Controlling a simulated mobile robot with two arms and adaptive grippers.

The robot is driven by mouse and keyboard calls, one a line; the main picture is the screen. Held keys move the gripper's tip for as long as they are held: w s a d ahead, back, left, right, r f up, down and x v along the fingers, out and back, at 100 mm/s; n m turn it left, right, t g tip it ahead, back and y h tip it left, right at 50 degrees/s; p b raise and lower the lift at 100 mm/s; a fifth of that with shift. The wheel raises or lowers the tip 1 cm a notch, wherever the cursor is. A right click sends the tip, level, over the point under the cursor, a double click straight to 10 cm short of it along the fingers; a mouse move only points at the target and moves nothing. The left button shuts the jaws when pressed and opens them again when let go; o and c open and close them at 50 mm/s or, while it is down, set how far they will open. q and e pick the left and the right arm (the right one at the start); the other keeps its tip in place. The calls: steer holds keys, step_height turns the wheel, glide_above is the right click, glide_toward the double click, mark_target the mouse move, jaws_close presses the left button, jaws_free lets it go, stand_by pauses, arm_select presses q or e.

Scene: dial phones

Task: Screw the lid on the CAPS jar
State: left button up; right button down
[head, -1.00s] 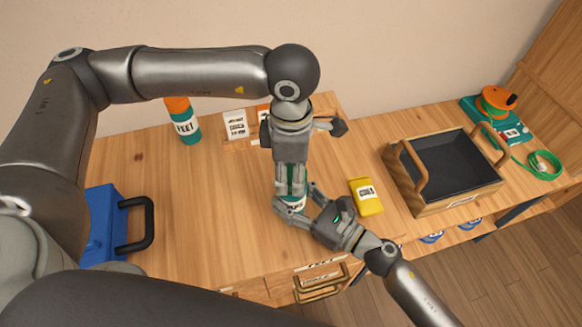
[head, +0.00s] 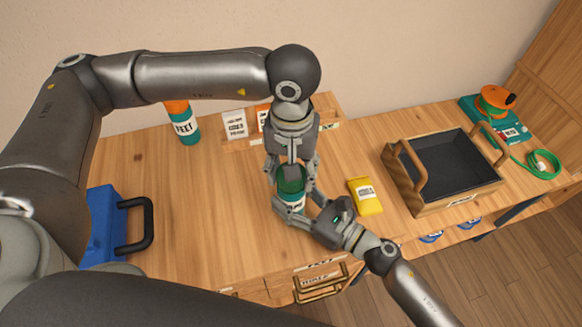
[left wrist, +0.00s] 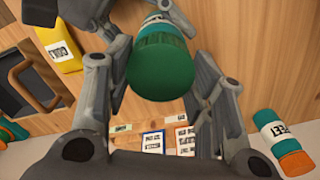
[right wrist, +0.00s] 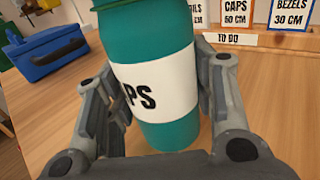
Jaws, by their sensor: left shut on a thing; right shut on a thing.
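The teal CAPS jar (right wrist: 152,60) stands upright on the table, its white label partly showing "PS" in the right wrist view. My right gripper (head: 292,209) is shut around the jar's body from the side. A dark green lid (left wrist: 160,68) sits on the jar's mouth; its rim also shows at the top of the right wrist view (right wrist: 105,4). My left gripper (head: 291,178) points down from above, with its fingers shut on the lid's sides. Whether the lid's thread is tight cannot be told.
A yellow pack (head: 366,195) lies right of the jar, beside a dark open tray (head: 425,202) with wooden handles. A FEET bottle (head: 184,125) stands at the back left. A blue toolbox (head: 103,225) is at the left. Small cards (head: 235,124) stand behind.

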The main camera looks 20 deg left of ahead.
arm_select(q)
steer(key=m, duration=1.3)
steer(key=shift+d, duration=0.1)
steer(key=o, duration=0.6)
steer(key=shift+o, duration=0.2)
steer(key=shift+s+r, duration=0.1)
steer(key=shift+r, duration=2.15)
steer(key=shift+c, duration=0.4)
